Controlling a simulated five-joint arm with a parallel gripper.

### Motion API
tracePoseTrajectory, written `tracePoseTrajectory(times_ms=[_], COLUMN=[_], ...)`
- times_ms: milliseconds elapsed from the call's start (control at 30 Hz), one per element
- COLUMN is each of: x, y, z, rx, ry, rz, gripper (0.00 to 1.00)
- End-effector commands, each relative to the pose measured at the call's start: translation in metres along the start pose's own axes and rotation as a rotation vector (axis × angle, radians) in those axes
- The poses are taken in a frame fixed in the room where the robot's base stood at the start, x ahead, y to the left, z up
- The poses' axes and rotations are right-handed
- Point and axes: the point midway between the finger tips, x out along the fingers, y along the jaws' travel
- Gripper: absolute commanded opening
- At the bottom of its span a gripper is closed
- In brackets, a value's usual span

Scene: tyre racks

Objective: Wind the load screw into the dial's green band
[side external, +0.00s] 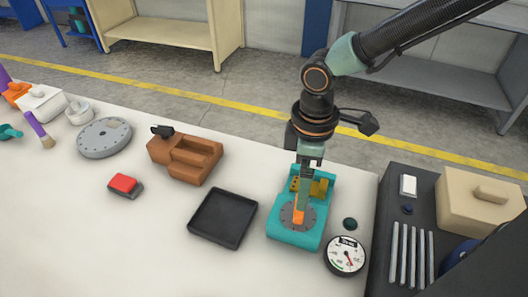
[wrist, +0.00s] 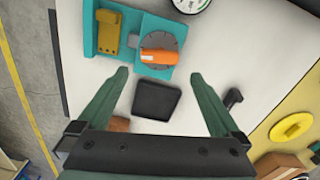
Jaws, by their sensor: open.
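The teal screw fixture (side external: 283,232) stands on the white bench, with a grey marked disc, a brass block (side external: 319,188) and an orange handle (side external: 298,217), apparently the load screw's. In the wrist view the orange handle (wrist: 159,56) lies just beyond my fingertips. The round white dial (side external: 346,256) sits right of the fixture; its red needle appears to point to the lower right, with a green band at the lower left. Only its edge shows in the wrist view (wrist: 188,3). My gripper (wrist: 158,74) is open and empty, above the fixture; its fingers (side external: 304,190) overlap it in the side view.
A black tray (side external: 222,217) lies left of the fixture, with a brown block holder (side external: 186,157) and red-topped block (side external: 124,184) farther left. A dark green button (side external: 350,224) is near the dial. A dark rack with metal rods (side external: 409,255) stands right. The bench's front left is clear.

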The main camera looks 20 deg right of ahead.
Motion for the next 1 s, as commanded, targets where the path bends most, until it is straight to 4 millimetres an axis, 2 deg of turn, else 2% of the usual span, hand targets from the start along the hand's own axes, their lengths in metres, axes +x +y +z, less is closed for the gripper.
tracePoseTrajectory(times_ms=[33,200,400,567,833,867,1000], x=[0.012,0.043,0.066,0.074,0.075,0.075,0.075], y=[0.0,0.0,0.0,0.0,0.0,0.0,0.0], z=[0.002,0.002,0.001,0.0,0.0,0.0,0.0], rx=[0.001,0.001,0.002,0.002,0.002,0.002,0.002], ry=[-0.007,-0.006,-0.002,0.0,0.001,0.001,0.001], rz=[-0.002,-0.002,-0.001,0.0,0.0,0.0,0.0], gripper=[1.0,1.0,1.0,1.0,1.0,0.92,0.39])
